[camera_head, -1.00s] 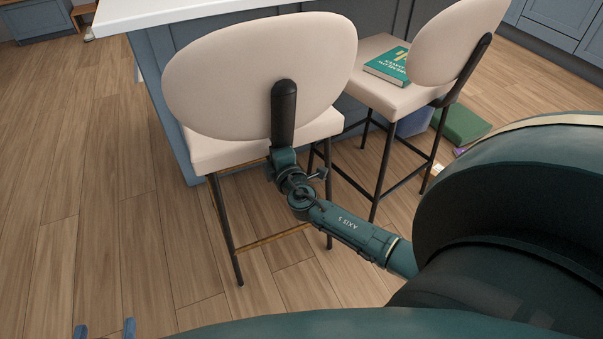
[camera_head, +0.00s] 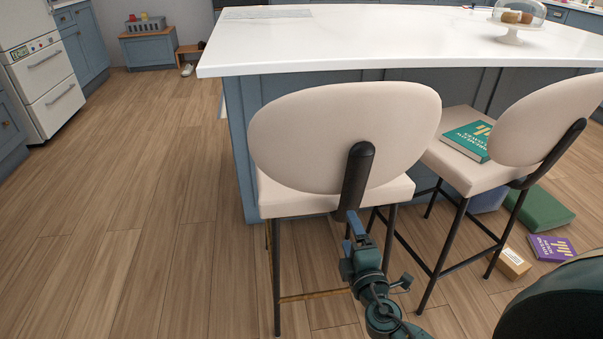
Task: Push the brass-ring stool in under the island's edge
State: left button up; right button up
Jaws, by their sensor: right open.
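The brass-ring stool (camera_head: 345,135) is the left one, with a cream oval back, a cream seat, dark legs and a brass foot bar low down. It stands upright at the near side of the island (camera_head: 400,45), its back outside the white top's edge. How far its seat reaches under the top is hidden by its back. My right gripper (camera_head: 357,228) is open at the lower end of the stool's black back support. I cannot tell whether it touches. My left gripper is out of view.
A second cream stool (camera_head: 550,120) stands close on the right, a green book (camera_head: 470,140) on its seat. On the floor there lie a green box (camera_head: 540,210), a purple book (camera_head: 552,247) and a small tan box (camera_head: 510,264). The wooden floor (camera_head: 120,210) on the left is clear.

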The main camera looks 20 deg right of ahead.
aim_at(335, 149)
jog(key=k+j, duration=0.15)
jog(key=k, duration=0.35)
jog(key=k+j, duration=0.2)
jog(key=k, duration=0.25)
